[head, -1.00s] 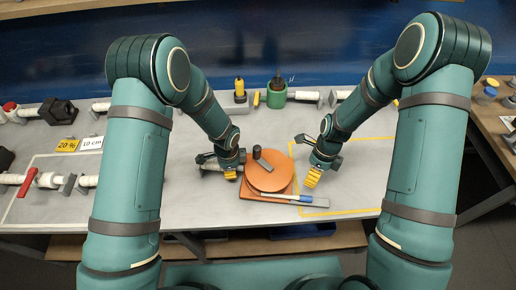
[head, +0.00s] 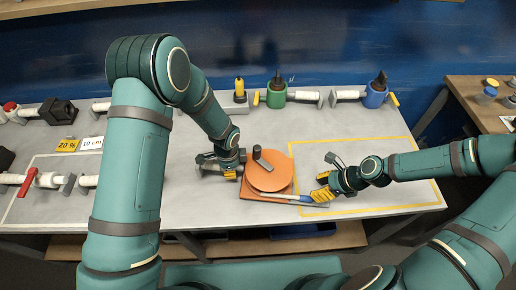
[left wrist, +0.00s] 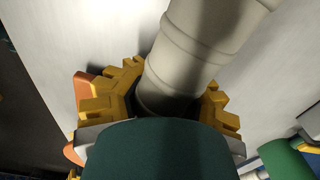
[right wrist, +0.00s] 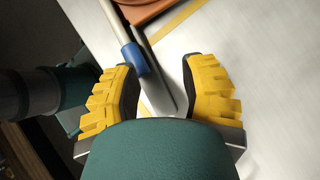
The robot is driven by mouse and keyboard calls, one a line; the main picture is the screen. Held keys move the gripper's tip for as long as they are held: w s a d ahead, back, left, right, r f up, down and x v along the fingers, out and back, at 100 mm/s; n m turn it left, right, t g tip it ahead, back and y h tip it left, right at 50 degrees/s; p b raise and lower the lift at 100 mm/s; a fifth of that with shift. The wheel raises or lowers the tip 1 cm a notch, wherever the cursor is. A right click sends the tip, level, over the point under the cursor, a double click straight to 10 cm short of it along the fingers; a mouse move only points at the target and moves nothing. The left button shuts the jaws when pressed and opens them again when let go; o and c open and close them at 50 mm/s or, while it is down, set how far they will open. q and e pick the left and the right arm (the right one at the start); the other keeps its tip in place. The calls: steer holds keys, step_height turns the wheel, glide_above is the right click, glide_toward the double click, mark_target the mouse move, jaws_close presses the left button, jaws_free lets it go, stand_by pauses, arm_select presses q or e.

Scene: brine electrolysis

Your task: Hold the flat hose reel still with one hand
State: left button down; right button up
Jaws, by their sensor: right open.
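The flat hose reel is an orange-brown disc (head: 270,170) on a square base, with a dark upright knob (head: 257,153). It stands mid-table in the head view. My left gripper (head: 234,174) is at its left edge. In the left wrist view its yellow fingers (left wrist: 172,85) close on both sides of a pale grey ribbed cylinder (left wrist: 200,50); how this joins the reel is hidden. My right gripper (head: 322,187) is open and empty, low over the table right of the reel. It also shows in the right wrist view (right wrist: 163,75).
A rod with a blue collar (head: 306,198) lies along the reel's front edge. A yellow-outlined area (head: 400,204) at right is mostly clear. A green holder (head: 276,96) and a blue holder (head: 375,97) stand behind, with white pipe pieces. A red-handled valve (head: 28,181) sits at left.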

steer(key=a+r, duration=0.1)
steer(key=w+a+r+t+y, duration=0.1)
steer(key=a, duration=0.1)
steer(key=w+a+r+y, duration=0.1)
steer(key=a+r, duration=0.1)
steer(key=shift+a+t, duration=0.25)
steer(key=shift+t, duration=0.15)
steer(key=t+y, duration=0.3)
glide_toward(258, 148)
steer(key=shift+h, duration=0.3)
steer(key=x, duration=1)
steer(key=shift+a+f, duration=0.1)
steer(key=shift+f, duration=0.1)
jaws_close()
